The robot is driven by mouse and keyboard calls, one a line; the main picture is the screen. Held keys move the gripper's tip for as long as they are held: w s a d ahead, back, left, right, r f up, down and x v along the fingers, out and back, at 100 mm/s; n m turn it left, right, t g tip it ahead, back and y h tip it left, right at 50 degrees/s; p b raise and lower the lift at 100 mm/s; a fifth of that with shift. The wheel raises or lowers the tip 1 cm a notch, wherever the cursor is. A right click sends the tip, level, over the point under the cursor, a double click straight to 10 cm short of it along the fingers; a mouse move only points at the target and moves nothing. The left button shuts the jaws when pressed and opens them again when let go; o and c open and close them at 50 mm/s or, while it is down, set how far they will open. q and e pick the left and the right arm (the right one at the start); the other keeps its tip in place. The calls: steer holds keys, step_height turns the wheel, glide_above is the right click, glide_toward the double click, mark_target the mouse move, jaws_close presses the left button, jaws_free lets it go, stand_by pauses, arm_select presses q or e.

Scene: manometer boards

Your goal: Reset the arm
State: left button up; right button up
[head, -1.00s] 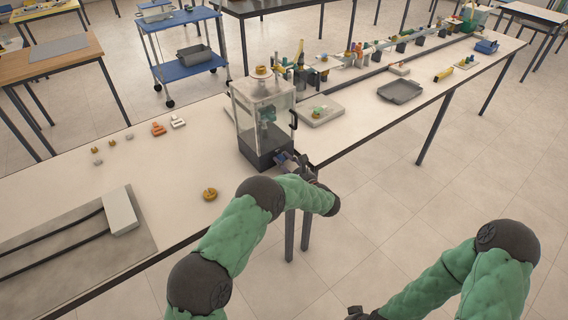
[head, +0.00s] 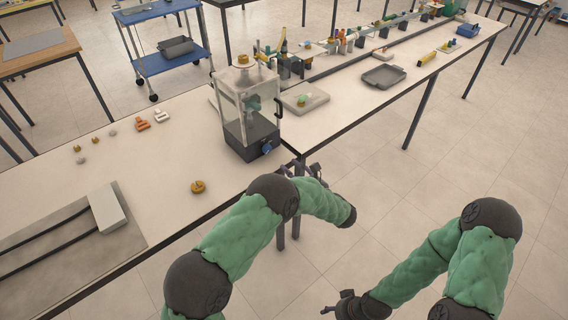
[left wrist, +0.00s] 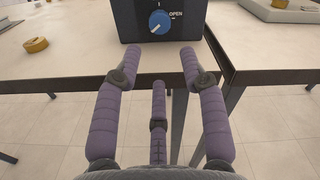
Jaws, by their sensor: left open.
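My left arm comes in from the left, and its gripper (head: 297,168) is just off the table's front edge, below the clear-walled box with a dark base (head: 247,115). In the left wrist view the left gripper (left wrist: 187,62) is open and empty, its fingers spread apart. A blue knob (left wrist: 159,22) on the dark base, with the word OPEN beside it, lies beyond the fingertips and apart from them. The knob also shows in the head view (head: 267,147). My right gripper (head: 340,303) is low over the floor, small and dark; its jaw state is unclear.
A brass disc (head: 198,187) lies on the table left of the box. A grey plate with a green-topped piece (head: 304,98) and a grey tray (head: 384,77) are to the right. Small weights and orange pieces (head: 142,125) sit farther back. The floor at right is clear.

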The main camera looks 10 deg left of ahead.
arm_select(q)
steer(key=shift+s+d, duration=0.25)
steer(key=shift+d, duration=0.05)
steer(key=shift+f, duration=0.1)
steer(key=s+a+f+g+h+p, duration=0.1)
steer(key=s+a+f+g+h, duration=0.35)
steer(key=f, duration=0.75)
steer(key=s+a+f+n+g+h+p, duration=0.1)
steer(key=s+f+n+g+h, duration=0.15)
steer(key=s+f, duration=0.35)
steer(key=s+f+n+g+h, duration=0.1)
steer(key=s+f+g, duration=0.3)
steer(key=s, duration=0.5)
steer(key=s+d+n+h+p, duration=0.1)
steer(key=s+d+n+h, duration=0.2)
steer(key=s+n+h, duration=0.2)
steer(key=s+d+n+h+p, duration=0.2)
steer(key=s+n+h, duration=0.3)
steer(key=s+n, duration=0.5)
steer(key=d+n, duration=0.1)
steer(key=n, duration=0.3)
steer(key=shift+d+r, duration=0.15)
steer(key=shift+r, duration=0.2)
